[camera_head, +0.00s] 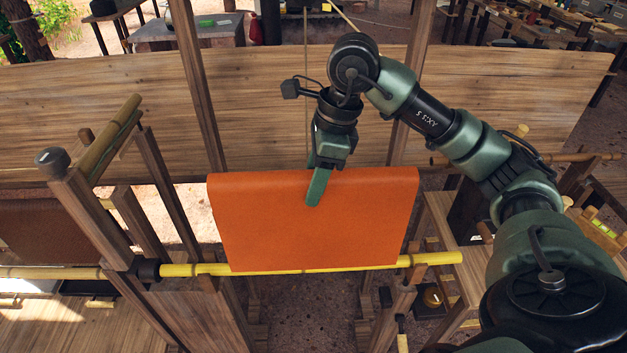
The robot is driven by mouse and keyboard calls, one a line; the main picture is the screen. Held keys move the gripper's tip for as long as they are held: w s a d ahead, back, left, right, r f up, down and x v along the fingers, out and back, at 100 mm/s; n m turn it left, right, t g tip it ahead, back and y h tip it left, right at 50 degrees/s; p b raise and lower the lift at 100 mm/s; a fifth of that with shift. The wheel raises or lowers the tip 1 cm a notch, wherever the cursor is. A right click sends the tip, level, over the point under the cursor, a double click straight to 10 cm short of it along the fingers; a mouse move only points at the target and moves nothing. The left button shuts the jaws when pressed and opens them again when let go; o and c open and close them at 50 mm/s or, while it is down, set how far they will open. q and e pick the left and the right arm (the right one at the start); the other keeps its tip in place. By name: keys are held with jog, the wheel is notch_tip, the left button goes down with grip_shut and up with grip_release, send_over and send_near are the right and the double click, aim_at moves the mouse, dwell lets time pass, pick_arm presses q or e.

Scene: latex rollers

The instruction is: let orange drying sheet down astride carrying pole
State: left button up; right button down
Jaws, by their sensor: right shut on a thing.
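The orange drying sheet (310,225) hangs upright as a wide panel in the middle of the head view, with a folded top edge. My right gripper (319,185) is shut on the sheet near the middle of its top edge, one green finger lying over the near face. The yellow carrying pole (435,259) runs left to right along the sheet's lower edge and shows on both sides of it. I cannot tell whether the sheet touches the pole or straddles it. The sheet's far side is hidden. My left gripper is not in view.
A wooden post frame (90,215) stands at the left, with a brown sheet (45,230) behind it. A plank wall (260,110) spans the back, with slim uprights before it. Wooden stands (445,225) crowd the right. Below the pole there is open ground between supports.

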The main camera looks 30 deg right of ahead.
pick_arm(q)
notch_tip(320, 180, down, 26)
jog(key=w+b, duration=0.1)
jog(key=b, duration=2.4)
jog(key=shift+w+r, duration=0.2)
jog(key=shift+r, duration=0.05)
pick_arm(e)
jog(key=s+d+x, duration=0.1)
jog(key=d+x, duration=0.1)
jog(key=x, duration=0.7)
jog(key=s+d+f+x, duration=0.1)
jog(key=x, duration=0.8)
jog(key=s+d+x, duration=0.1)
jog(key=d+x, duration=0.1)
jog(key=x, duration=0.7)
jog(key=shift+d+f, duration=0.3)
jog(key=shift+f, duration=0.25)
pick_arm(q)
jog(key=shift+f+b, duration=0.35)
jog(key=shift+b, duration=0.1)
pick_arm(e)
jog(key=shift+f, duration=0.3)
jog(key=c, duration=0.6)
grip_release()
jog(key=shift+c, duration=0.2)
jog(key=v, duration=0.7)
jog(key=shift+s+r, duration=0.1)
jog(key=shift+r, duration=0.3)
